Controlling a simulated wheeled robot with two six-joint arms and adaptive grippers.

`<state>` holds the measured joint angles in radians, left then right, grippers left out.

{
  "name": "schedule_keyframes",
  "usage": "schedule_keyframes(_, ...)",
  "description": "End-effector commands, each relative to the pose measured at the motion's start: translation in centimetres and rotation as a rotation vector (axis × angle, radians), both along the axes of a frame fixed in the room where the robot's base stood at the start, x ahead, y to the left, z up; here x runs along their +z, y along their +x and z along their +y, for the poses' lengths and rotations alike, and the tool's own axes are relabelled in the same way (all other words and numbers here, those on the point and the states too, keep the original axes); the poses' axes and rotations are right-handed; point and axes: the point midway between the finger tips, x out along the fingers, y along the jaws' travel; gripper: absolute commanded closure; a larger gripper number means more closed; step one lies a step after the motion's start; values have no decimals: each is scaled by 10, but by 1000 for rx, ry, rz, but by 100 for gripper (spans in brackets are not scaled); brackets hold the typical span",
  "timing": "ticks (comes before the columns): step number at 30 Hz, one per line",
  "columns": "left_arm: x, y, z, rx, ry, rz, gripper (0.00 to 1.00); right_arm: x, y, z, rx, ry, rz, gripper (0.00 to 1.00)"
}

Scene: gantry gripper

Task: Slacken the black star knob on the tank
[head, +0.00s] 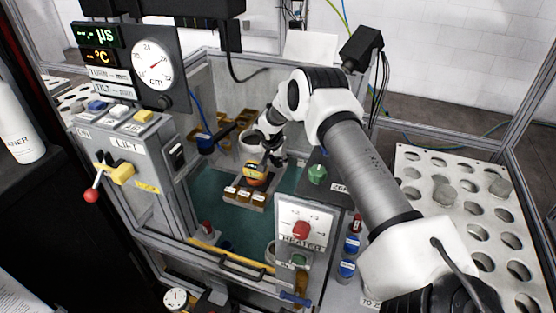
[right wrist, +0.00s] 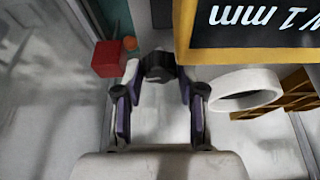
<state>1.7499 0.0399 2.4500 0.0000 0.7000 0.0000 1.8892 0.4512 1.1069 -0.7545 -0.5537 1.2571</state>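The black star knob (right wrist: 157,66) shows in the right wrist view at top centre, between the tips of my right gripper (right wrist: 158,76). The fingers stand apart on either side of the knob, with what look like narrow gaps at its sides. I see no clear grip. In the head view my right arm reaches from the right into the tank (head: 222,213), and the right gripper (head: 270,150) is small and partly hidden by its own wrist. The knob cannot be made out there. My left gripper is not in view.
A yellow-framed dark sign (right wrist: 258,28), a white ring (right wrist: 247,88) and a red block (right wrist: 106,58) lie close around the right gripper. A lift panel (head: 125,150) stands left of the tank, a heater panel (head: 300,238) at its front, and a perforated white plate (head: 420,167) on the right.

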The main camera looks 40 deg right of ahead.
Motion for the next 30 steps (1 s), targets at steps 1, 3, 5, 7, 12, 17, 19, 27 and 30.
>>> schedule_keyframes(1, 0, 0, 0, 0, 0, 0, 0, 0, 0, 0, 1, 0, 0, 96)
schedule_keyframes(3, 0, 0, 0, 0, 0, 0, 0, 0, 0, 0, 1, 0, 0, 96)
schedule_keyframes(5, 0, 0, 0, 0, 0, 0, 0, 0, 0, 0, 4, 0, 1, 96)
schedule_keyframes(7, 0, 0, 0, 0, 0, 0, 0, 0, 0, 0, 11, 0, 2, 96)
schedule_keyframes(12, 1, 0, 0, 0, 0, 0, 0, -1, -1, 0, 55, 1, 2, 95)
schedule_keyframes(17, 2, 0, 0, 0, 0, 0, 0, -1, -2, -1, 139, 3, 1, 95)
schedule_keyframes(19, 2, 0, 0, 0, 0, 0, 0, -1, -2, -1, 188, 2, 2, 95)
schedule_keyframes(27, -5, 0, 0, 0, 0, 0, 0, -3, -3, -2, 418, 2, 0, 95)
schedule_keyframes(30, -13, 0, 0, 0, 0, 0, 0, -5, -3, -2, 505, 2, 0, 95)
